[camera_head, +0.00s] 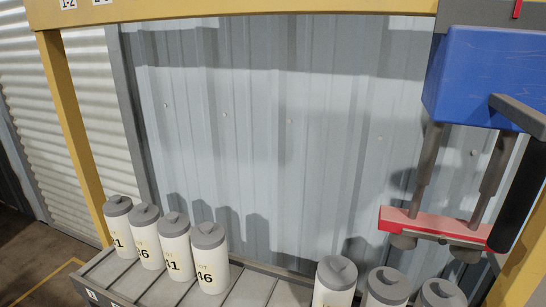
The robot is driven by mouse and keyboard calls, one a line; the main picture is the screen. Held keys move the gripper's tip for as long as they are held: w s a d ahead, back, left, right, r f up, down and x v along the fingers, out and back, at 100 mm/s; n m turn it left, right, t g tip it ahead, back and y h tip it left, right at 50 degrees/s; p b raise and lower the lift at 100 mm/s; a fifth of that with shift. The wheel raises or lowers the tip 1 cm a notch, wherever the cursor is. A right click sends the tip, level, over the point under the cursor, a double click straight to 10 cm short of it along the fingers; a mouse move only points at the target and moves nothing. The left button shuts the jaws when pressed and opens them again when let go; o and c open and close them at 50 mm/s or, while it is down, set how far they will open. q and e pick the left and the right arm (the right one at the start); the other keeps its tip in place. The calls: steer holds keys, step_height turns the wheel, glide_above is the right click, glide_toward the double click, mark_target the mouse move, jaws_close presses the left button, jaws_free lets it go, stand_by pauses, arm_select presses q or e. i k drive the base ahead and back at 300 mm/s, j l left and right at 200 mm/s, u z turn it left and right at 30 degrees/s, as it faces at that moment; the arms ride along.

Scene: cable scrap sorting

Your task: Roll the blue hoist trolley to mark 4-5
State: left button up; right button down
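The blue hoist trolley (485,75) hangs at the upper right, at the right end of the visible part of the yellow beam (250,12). A grey bracket (518,115) on its front carries a long black grip (519,195). Two grey rods run down from it to a red bar (435,227) with grey round pads underneath. A small red pointer (517,8) shows at the top edge above the trolley. No plate reading 4-5 shows. Neither of my grippers is in view.
A grey slotted rack (248,289) along the bottom holds several white canisters with grey lids at left, such as this one (209,257), and others at right (335,281). Yellow posts stand at left (75,130) and right (522,265). Slots between the canister groups are empty.

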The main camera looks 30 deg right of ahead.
mark_target(486, 67)
steer(key=z, duration=1.6)
